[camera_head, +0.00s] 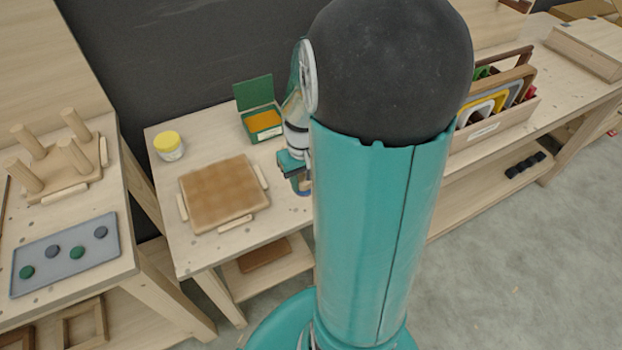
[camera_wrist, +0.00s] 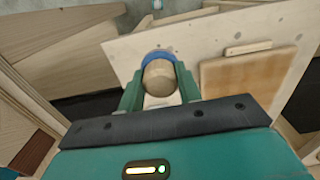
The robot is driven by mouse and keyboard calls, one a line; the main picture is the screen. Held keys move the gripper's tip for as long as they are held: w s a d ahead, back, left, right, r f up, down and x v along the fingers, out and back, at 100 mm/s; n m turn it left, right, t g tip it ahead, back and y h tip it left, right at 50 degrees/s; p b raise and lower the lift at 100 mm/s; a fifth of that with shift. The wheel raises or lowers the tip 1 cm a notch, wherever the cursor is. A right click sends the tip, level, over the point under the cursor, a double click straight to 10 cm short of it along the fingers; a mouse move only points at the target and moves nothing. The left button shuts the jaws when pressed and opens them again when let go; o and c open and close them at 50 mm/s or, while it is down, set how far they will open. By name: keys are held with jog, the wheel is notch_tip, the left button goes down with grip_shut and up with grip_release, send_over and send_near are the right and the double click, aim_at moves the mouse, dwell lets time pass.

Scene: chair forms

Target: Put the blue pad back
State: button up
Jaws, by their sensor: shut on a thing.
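My gripper (camera_wrist: 160,83) is shut on a round wooden piece (camera_wrist: 158,78) with a blue rim (camera_wrist: 157,56) behind it, between its two green fingers. I cannot tell whether the blue part is a separate pad. In the head view my gripper (camera_head: 298,178) is above the right side of the middle table (camera_head: 205,250), partly hidden by my arm; a bit of blue shows under it. A grey tray (camera_head: 65,268) on the left table carries green discs (camera_head: 77,252) and dark blue-grey discs (camera_head: 53,251).
On the middle table are a brown square board (camera_head: 223,193) between wooden blocks, a yellow-lidded jar (camera_head: 168,146) and an open green box (camera_head: 262,123) with orange contents. A pegged wooden stand (camera_head: 62,163) is behind the tray. My arm hides the table's right part.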

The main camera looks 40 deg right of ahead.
jog(key=w+d+f, duration=0.1)
jog(key=d+f, duration=0.1)
jog(key=w+d+f, duration=0.2)
jog(key=f, duration=0.1)
jog(key=w+d+f, duration=0.2)
jog(key=shift+w+d+f, duration=0.2)
jog(key=shift+d+f, duration=0.05)
jog(key=shift+f, duration=1.55)
jog(key=shift+f, duration=0.15)
jog(key=o, duration=0.9)
